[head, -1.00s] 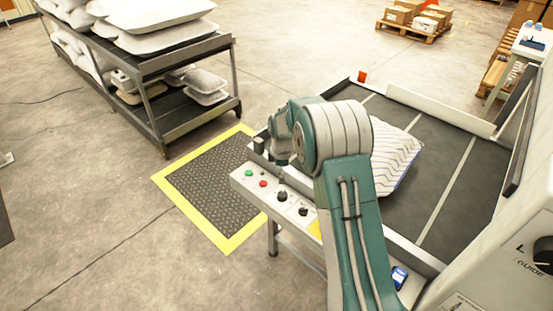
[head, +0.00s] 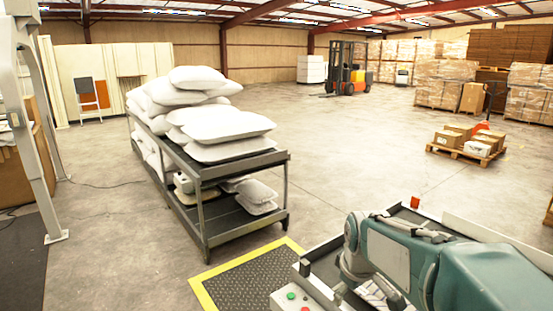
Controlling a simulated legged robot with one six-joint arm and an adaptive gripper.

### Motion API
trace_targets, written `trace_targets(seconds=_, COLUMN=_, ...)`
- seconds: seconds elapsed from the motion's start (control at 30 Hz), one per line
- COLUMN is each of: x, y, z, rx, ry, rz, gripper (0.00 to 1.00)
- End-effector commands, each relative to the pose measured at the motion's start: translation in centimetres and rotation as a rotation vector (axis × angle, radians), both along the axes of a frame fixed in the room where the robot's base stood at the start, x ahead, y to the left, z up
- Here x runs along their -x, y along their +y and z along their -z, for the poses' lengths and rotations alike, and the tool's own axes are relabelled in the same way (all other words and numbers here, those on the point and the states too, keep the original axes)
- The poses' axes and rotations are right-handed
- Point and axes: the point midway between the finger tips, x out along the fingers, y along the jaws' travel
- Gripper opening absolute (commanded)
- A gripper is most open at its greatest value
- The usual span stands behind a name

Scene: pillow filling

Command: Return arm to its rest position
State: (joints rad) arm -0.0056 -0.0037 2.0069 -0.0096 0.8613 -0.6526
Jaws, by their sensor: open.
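My arm reaches in from the bottom right corner of the head view, teal with a grey end. My gripper (head: 342,290) is at that end, pointing down over the near left edge of the work table; its fingers are small and partly hidden, and it is open with nothing seen in it. A striped pillow (head: 374,297) lies on the table beside and behind my arm, mostly hidden by it and cut off by the bottom edge.
The table's control panel (head: 300,297) is at the bottom, beside a yellow-edged floor mat (head: 240,278). A metal cart (head: 205,213) stacked with white pillows (head: 215,122) stands left of centre. A pallet with boxes (head: 468,148) is at the right. The floor between is open.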

Motion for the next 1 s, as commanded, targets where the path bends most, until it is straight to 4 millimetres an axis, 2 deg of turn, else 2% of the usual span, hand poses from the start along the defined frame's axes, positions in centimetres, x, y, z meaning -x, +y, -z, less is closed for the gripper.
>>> trace_targets(seconds=0.1, x=3.5, y=0.0, z=-2.0, rx=-0.032, ry=-0.042, rz=0.101, gripper=0.87)
trace_targets(seconds=0.3, x=9.2, y=-0.1, z=-3.8, rx=-0.095, ry=-0.100, rz=0.271, gripper=0.87)
trace_targets(seconds=0.6, x=17.2, y=-0.1, z=-4.0, rx=-0.204, ry=-0.181, rz=0.516, gripper=0.87)
trace_targets(seconds=0.8, x=19.8, y=-0.1, z=-3.4, rx=-0.250, ry=-0.209, rz=0.606, gripper=0.87)
trace_targets(seconds=1.0, x=20.0, y=-0.1, z=-3.3, rx=-0.255, ry=-0.208, rz=0.617, gripper=0.87)
